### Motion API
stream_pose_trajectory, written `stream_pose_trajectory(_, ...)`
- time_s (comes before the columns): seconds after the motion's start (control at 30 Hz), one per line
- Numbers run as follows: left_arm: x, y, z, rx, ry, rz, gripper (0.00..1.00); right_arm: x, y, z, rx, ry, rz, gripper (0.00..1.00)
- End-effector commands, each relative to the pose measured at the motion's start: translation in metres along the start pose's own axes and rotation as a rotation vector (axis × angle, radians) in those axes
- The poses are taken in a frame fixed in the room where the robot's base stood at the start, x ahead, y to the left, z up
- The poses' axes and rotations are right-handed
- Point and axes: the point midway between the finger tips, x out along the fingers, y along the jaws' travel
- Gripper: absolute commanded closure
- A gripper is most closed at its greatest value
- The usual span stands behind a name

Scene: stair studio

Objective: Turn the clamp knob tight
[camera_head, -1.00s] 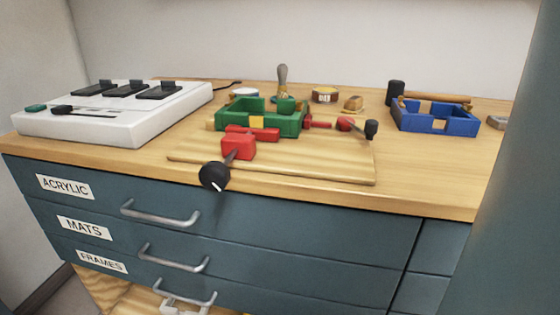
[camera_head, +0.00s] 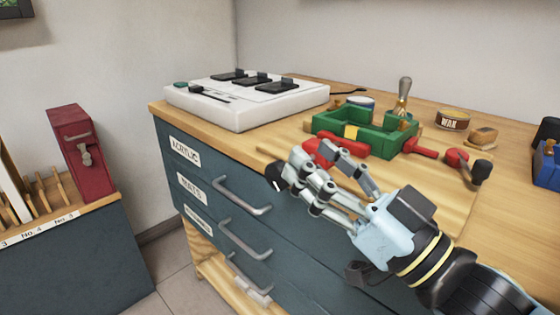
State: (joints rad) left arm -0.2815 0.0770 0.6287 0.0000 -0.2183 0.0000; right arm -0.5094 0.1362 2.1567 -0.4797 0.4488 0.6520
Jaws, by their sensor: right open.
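The black clamp knob (camera_head: 274,177) sticks out past the front edge of the bench. Its red clamp (camera_head: 336,152) is largely hidden behind my right gripper. My right gripper (camera_head: 290,172) comes in from the lower right and is open. Its fingertips are at the knob and overlap it in the picture; I cannot tell whether they touch it. The green frame (camera_head: 385,142) stands on the wooden board behind the clamp. My left gripper is not in view.
A white machine with black pads (camera_head: 245,108) stands on the bench at the left. A black-handled red clamp (camera_head: 468,165), a wax tin (camera_head: 452,119) and a blue frame (camera_head: 548,165) are to the right. Drawer handles (camera_head: 242,195) project below the bench edge.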

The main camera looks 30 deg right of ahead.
Motion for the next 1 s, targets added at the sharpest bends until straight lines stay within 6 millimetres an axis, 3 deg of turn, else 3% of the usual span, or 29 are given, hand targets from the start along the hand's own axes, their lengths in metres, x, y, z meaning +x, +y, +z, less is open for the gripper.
stream_pose_trajectory(0.07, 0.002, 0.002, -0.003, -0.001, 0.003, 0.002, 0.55, -0.001, -0.003, -0.004, -0.002, 0.015, -0.009, 0.54)
stream_pose_trajectory(0.17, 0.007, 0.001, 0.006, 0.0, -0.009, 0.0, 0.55, -0.004, -0.003, 0.005, -0.002, 0.017, -0.011, 0.54)
stream_pose_trajectory(0.33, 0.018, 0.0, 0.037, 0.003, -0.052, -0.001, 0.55, -0.018, -0.002, 0.04, -0.001, 0.014, -0.009, 0.54)
stream_pose_trajectory(0.47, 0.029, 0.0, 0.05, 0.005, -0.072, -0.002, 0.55, -0.03, -0.002, 0.071, -0.001, 0.013, -0.007, 0.54)
stream_pose_trajectory(0.7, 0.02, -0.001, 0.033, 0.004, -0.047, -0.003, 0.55, 0.024, -0.002, 0.062, -0.004, 0.024, -0.007, 0.54)
stream_pose_trajectory(0.83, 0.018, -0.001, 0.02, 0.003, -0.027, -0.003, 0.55, 0.039, -0.003, 0.062, -0.004, 0.021, -0.008, 0.54)
stream_pose_trajectory(1.0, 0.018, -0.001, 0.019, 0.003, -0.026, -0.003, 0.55, 0.047, -0.003, 0.063, -0.004, 0.018, -0.007, 0.54)
